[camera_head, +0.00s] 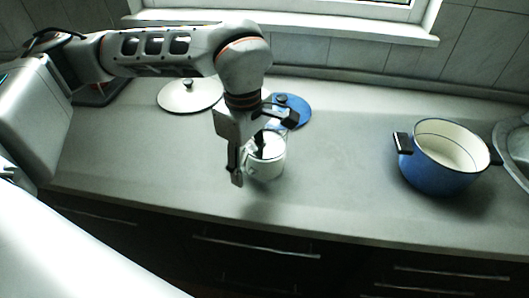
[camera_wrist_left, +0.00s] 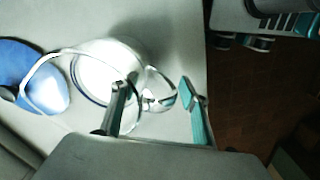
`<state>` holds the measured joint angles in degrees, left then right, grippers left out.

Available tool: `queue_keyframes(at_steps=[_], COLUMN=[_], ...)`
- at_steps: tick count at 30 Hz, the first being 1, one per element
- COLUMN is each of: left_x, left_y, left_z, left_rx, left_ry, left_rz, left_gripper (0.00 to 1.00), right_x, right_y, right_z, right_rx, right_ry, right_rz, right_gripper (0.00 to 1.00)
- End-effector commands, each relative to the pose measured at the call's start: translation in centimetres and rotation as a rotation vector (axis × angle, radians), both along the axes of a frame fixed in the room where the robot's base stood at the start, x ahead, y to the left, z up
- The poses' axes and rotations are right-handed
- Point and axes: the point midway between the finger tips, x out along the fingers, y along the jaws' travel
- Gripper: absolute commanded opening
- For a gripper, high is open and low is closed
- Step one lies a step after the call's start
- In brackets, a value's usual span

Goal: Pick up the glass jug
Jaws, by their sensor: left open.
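The glass jug (camera_head: 268,164) stands on the worktop below my left gripper and looks whitish and glossy in the head view. In the left wrist view the jug (camera_wrist_left: 98,82) is bright and round, with a curved handle (camera_wrist_left: 160,100) on its right side. My left gripper (camera_head: 249,168) is open and points down over the jug's left part. In the left wrist view its fingers (camera_wrist_left: 153,84) lie on either side of the handle; whether they touch it I cannot tell. The gripper and one finger hide part of the jug. My right gripper is not in view.
A blue lid (camera_head: 291,108) lies just behind the jug, and a white lid (camera_head: 188,96) lies further left. A blue pot (camera_head: 431,174) stands at the right, beside a metal sink (camera_head: 517,146). The worktop between jug and pot is clear. Its front edge is near.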

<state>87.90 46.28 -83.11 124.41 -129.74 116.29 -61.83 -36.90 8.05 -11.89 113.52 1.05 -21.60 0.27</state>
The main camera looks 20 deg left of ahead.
Motion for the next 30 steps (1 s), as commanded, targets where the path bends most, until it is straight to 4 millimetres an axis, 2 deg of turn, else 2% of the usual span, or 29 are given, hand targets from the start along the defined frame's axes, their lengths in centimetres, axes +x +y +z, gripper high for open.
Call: queue_keyframes(at_steps=[3,6,14,19,30], left_x=[-0.2,-0.1,-0.1,-0.1,-0.3], left_y=[0.0,0.0,0.0,0.0,0.0], left_z=[-1.8,-2.5,-2.6,-2.6,-2.7], left_rx=[0.0,-0.001,0.0,0.0,0.0], left_ry=[0.003,0.001,0.0,0.001,0.006], left_rz=[0.0,0.0,0.0,0.0,-0.001], left_gripper=[0.45,0.45,0.45,0.01,0.0], right_x=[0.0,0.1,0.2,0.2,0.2], right_y=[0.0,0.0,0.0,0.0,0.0], right_z=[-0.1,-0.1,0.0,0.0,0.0], right_rx=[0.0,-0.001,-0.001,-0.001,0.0], right_ry=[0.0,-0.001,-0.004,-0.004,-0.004], right_rz=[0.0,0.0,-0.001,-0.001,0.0], right_gripper=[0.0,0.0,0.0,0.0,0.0])
